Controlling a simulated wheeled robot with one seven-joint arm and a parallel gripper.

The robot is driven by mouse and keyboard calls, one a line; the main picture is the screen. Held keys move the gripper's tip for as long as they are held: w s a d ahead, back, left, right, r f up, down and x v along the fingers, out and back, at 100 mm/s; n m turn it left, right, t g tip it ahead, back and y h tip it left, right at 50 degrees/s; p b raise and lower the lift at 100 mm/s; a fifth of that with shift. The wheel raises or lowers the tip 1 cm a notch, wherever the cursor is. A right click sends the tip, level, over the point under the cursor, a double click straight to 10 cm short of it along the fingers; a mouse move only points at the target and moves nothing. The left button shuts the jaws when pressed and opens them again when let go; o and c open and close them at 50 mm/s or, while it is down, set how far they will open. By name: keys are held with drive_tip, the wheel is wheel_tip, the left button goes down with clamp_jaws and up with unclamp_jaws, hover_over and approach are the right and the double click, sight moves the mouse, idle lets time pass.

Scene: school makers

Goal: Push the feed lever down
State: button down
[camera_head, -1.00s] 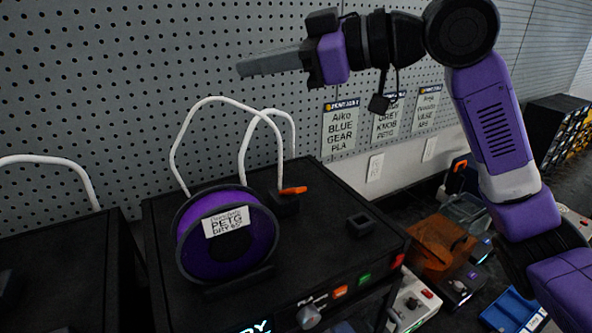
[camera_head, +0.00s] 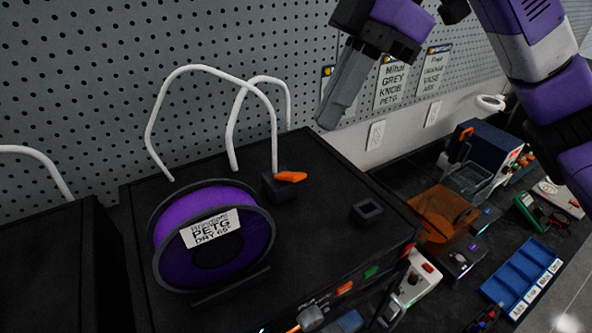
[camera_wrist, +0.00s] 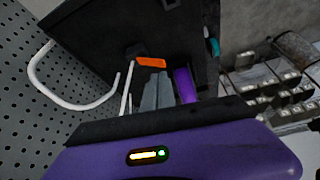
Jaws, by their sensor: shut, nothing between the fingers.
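The feed lever is a short orange lever (camera_head: 290,177) on a small black block (camera_head: 280,188) on top of the black printer (camera_head: 325,215). It points to the right and looks about level. In the wrist view the orange lever (camera_wrist: 151,62) lies just beyond the fingertips. My gripper (camera_head: 328,122) is shut and empty, its grey fingers pointing down and left. It is above and to the right of the lever, apart from it. In the wrist view the shut fingers (camera_wrist: 158,84) show in the middle.
A purple filament spool (camera_head: 212,237) labelled PETG stands left of the lever. White tubes (camera_head: 228,125) arch above the printer top. A small black square holder (camera_head: 367,211) sits to the right. A grey pegboard (camera_head: 90,90) is behind. A blue tray (camera_head: 521,278) lies on the bench at right.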

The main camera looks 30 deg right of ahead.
sight(297, 174)
drive_tip(key=b+x, duration=0.1)
drive_tip(key=x, duration=0.5)
drive_tip(key=shift+d, duration=0.1)
drive_tip(key=shift+a+f+b, duration=0.3)
drive_tip(key=shift+f+b, duration=0.05)
drive_tip(key=shift+f, duration=0.1)
